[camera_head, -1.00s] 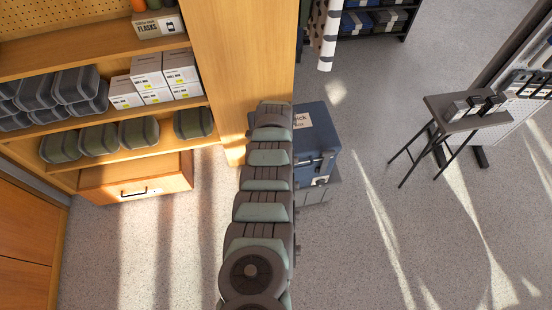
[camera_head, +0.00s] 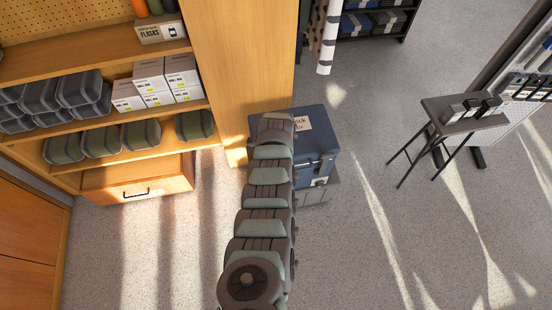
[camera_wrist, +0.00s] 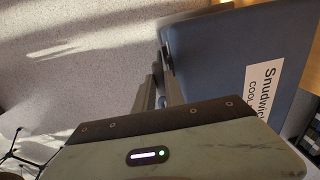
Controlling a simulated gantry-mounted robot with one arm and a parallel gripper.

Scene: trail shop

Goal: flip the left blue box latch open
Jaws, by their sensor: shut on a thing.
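The blue box (camera_head: 320,140) has a white label on its lid and stands beside the tall wooden panel. My arm covers its left part, so the left latch and my gripper are hidden in the head view. A small metal latch (camera_head: 321,182) shows on the front right. In the wrist view, the blue box (camera_wrist: 225,50) fills the upper right, its label sideways. My gripper (camera_wrist: 161,64) is at the box's edge, its dark fingers close together on a small dark part there, which seems to be the left latch. The latch's angle is too hidden to tell.
A grey base (camera_head: 314,194) is under the box. The wooden panel (camera_head: 240,70) and shelves (camera_head: 100,50) with boxes and cases stand left. A small table (camera_head: 462,112) stands at the right. The floor (camera_head: 370,230) in front of the box is clear.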

